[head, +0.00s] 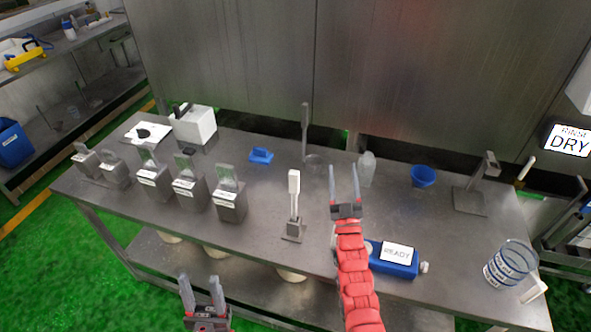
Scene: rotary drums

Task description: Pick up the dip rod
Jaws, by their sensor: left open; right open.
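A slim rod with a white handle (294,182), which looks like the dip rod, stands upright in a small metal block holder on the steel table (262,226). Its lower end is hidden in the holder. My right gripper (343,168) is open and empty over the table, to the right of the rod and apart from it. My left gripper (199,279) is open and empty at the bottom of the view, in front of the table's front edge, to the lower left of the rod.
Several metal blocks with labels (229,207) stand on the left. A blue READY container (399,265) lies close to my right arm. A clear beaker (510,262), blue cup (423,176), clear bottle (366,168) and tall metal stand (305,128) are also there.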

